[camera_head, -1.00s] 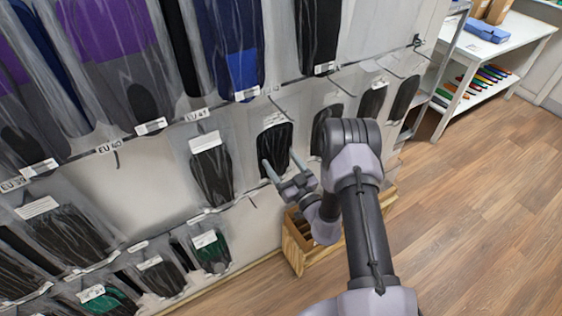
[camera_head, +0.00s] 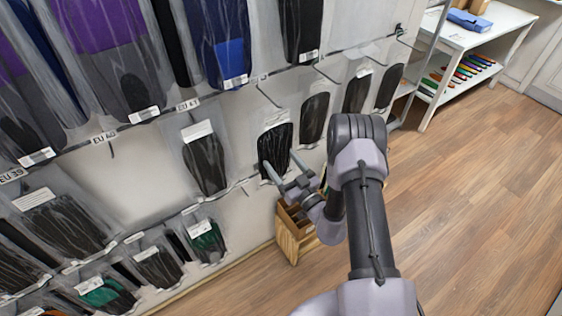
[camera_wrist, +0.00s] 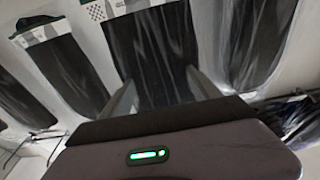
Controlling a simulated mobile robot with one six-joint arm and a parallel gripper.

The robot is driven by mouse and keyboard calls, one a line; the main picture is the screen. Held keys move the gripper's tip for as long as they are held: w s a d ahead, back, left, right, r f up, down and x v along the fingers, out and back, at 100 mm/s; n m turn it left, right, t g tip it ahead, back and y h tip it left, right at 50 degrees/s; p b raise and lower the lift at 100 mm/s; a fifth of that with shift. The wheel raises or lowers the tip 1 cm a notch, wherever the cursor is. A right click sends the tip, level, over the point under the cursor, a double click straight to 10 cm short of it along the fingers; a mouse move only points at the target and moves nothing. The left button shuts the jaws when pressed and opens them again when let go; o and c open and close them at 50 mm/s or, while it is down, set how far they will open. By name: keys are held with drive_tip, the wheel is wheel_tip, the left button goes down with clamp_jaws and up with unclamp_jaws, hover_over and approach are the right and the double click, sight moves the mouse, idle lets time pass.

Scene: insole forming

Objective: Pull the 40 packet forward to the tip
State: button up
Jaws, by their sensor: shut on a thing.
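My gripper (camera_head: 279,167) is shut on a clear packet of black insoles (camera_head: 275,146) with a white label at its top. Its fingers lie at the packet's left and right sides, low down. In the wrist view the packet (camera_wrist: 150,50) stands between the two fingers (camera_wrist: 163,92). The number on its label is too small to read, so I cannot tell its size. An "EU 40" tag (camera_head: 103,137) sits on the upper rail, well to the left. The held packet's hook and tip are hardly visible.
Similar packets hang on both sides: a labelled one (camera_head: 204,160) at left, another (camera_head: 314,117) close at right. Large purple and blue packets hang above. A wooden box (camera_head: 293,238) stands on the floor below. Open wooden floor lies at right.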

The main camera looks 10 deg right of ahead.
drive_tip(key=o, duration=1.5)
drive_tip(key=p+v, duration=0.2)
drive_tip(key=v, duration=1.5)
drive_tip(key=shift+s+d, duration=0.1)
drive_tip(key=shift+s, duration=0.1)
